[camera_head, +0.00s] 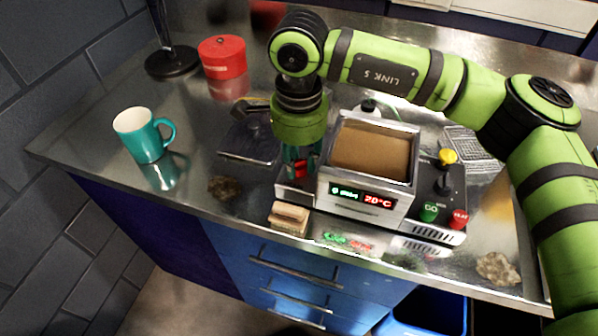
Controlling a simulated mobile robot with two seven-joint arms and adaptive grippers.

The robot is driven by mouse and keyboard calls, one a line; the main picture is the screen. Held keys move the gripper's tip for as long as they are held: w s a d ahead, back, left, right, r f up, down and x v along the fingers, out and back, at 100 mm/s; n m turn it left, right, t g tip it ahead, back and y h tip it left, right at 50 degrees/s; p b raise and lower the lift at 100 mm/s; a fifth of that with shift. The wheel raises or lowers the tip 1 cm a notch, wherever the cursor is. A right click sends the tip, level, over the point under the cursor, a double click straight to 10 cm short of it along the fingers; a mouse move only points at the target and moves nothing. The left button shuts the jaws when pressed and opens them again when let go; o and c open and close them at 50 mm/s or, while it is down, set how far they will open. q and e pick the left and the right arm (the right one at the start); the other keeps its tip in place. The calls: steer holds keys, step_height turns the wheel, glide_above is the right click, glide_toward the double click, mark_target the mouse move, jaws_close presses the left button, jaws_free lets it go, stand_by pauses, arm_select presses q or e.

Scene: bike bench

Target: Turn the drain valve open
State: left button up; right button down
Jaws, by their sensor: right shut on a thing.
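The metal cleaner tank (345,197) stands on the bench, with brownish liquid inside and a lit display reading 20°C. The red drain valve handle (301,168) is at the tank's left side. My right gripper (299,165) reaches straight down there, its fingers shut on the red handle. The fingers and wrist partly hide the valve, so its exact angle is hard to tell. My left gripper is not in view.
A teal mug (142,138) and a red-lidded jar (222,58) stand to the left. A wooden block (289,218) lies in front of the tank near the bench edge. A blue bin (428,314) is below.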

mark_target(299, 160)
steer(key=m+b, duration=0.3)
steer(key=shift+f+m+b, duration=0.25)
steer(key=shift+m+b, duration=0.05)
steer(key=shift+m, duration=0.1)
steer(key=shift+r+m+b, duration=0.2)
steer(key=shift+m+b, duration=1.1)
steer(key=shift+m, duration=0.5)
steer(key=c, duration=1)
jaws_free()
steer(key=shift+o, duration=0.2)
steer(key=shift+r, duration=4.05)
steer(key=shift+r, duration=0.1)
